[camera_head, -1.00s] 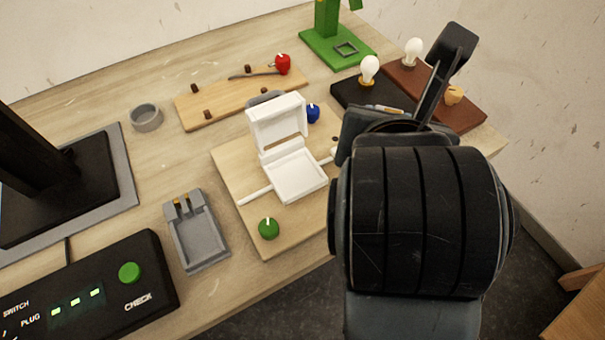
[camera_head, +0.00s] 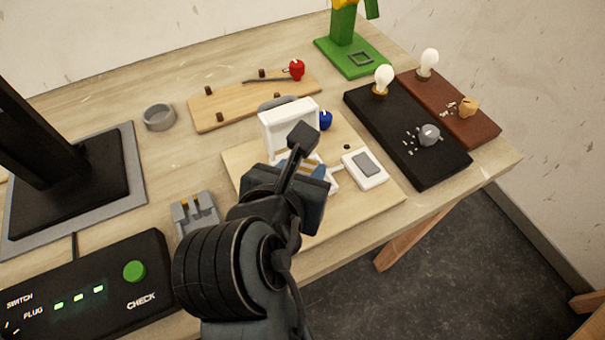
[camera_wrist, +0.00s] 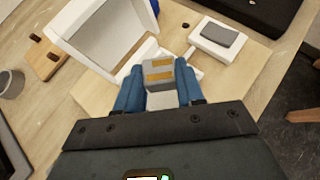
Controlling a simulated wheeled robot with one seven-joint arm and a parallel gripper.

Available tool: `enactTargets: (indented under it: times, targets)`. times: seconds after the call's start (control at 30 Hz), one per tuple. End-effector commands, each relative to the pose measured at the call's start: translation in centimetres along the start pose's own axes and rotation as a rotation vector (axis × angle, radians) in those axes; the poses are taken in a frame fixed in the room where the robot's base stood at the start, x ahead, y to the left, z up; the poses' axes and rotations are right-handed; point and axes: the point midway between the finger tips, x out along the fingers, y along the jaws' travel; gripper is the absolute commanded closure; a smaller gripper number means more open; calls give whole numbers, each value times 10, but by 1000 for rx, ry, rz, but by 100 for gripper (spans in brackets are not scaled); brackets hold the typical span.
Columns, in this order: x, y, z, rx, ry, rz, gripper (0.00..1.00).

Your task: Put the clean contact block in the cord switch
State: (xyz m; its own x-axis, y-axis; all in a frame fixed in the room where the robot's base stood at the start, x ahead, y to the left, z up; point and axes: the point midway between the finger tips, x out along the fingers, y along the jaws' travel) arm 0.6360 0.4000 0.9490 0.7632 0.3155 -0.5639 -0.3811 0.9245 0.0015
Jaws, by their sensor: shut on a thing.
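In the wrist view my gripper (camera_wrist: 158,84) is shut on a grey contact block (camera_wrist: 157,70) with two clean brass-coloured strips on top. Its blue fingers press the block from both sides. The white cord switch (camera_wrist: 105,35) lies beneath and just beyond, with its lid standing open. In the head view the switch's raised lid (camera_head: 288,125) shows behind my gripper (camera_head: 300,168), and my arm covers most of its base. The block appears over or near the open base; I cannot tell whether it touches it.
A white plate with a grey pad (camera_head: 366,168) sits right of the switch on the wooden board (camera_head: 345,206). A grey holder (camera_head: 196,212) and the check box (camera_head: 85,285) stand left.

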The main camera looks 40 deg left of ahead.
Motion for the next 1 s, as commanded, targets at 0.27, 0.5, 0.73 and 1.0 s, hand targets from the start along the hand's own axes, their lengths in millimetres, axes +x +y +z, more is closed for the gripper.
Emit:
enactTargets:
  times: [0.27, 0.5, 0.73, 1.0]
  targets:
    - [8, 0, -12, -1, -1, 1, 97]
    - [10, 0, -15, -1, 1, 0, 97]
    - [15, -1, -22, -3, 5, -2, 97]
    - [18, -2, -29, -5, 13, -4, 54]
